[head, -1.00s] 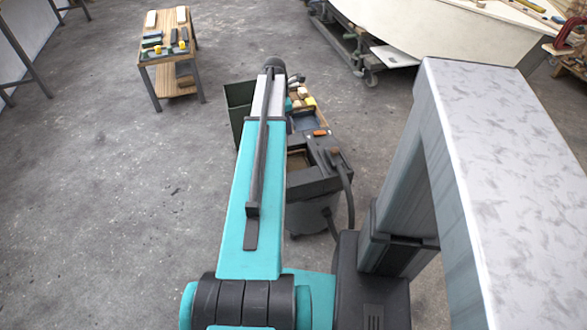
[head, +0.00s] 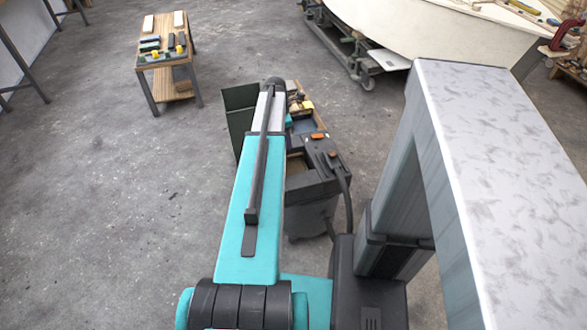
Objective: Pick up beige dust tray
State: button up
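I cannot pick out a beige dust tray for certain. A pale flat panel (head: 387,62) lies low beside the boat trolley at the top, and a tan recess (head: 296,165) shows in the dark machine right of my arm. Either is too small or too covered to name surely. My teal arm reaches away from me up the middle of the head view, and its far end is above the cluttered wooden bench behind the machine. My gripper is hidden behind the arm, so its fingers and anything in them do not show.
A small wooden table (head: 173,62) with blocks stands at top left. A pale boat hull (head: 430,30) sits on a trolley. The left floor is clear.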

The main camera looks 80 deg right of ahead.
aim_at(291, 153)
jog(key=shift+s+d+f, duration=0.1)
jog(key=shift+s+f, duration=0.05)
jog(key=shift+f, duration=1.25)
jog(key=shift+s+f, duration=0.25)
jog(key=shift+f, duration=1.05)
jog(key=shift+s+f, duration=0.25)
jog(key=shift+f, duration=1)
jog(key=shift+c, duration=0.3)
grip_shut()
